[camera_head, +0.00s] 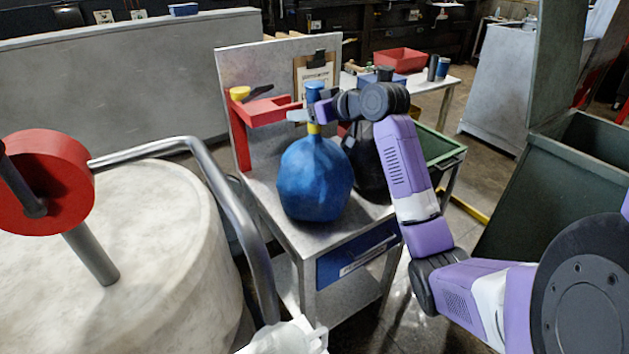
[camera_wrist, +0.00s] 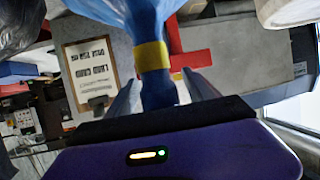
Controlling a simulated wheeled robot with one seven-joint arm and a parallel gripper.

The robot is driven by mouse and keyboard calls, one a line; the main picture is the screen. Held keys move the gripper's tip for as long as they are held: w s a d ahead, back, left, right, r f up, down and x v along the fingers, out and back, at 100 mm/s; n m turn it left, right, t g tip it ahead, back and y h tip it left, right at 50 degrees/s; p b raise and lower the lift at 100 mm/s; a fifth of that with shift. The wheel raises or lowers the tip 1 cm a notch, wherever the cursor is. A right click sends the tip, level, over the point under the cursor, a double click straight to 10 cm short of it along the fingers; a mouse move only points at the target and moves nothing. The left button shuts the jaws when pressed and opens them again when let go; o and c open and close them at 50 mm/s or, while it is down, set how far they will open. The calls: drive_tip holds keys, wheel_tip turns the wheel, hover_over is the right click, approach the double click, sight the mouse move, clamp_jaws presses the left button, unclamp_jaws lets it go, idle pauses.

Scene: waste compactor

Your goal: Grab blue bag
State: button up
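The blue bag (camera_head: 315,180) is upright on the metal cart top, with a yellow band around its neck. Its blue neck also shows in the wrist view (camera_wrist: 156,88), below the yellow band there. My gripper (camera_head: 308,113) is at the neck, just above the band, with one finger on each side. In the wrist view my gripper (camera_wrist: 161,78) is open around the neck, and a gap shows beside the right finger. The bag's body mostly runs out of the top of the wrist view.
A black bag (camera_head: 368,165) stands right behind the blue bag, partly hidden by my arm. A red bracket (camera_head: 268,110) and a clipboard (camera_head: 316,72) are on the cart's back panel. A pale drum (camera_head: 150,240) with a metal rail is at left. A green bin stands at right.

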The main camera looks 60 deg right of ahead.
clamp_jaws()
drive_tip(key=shift+r, duration=0.15)
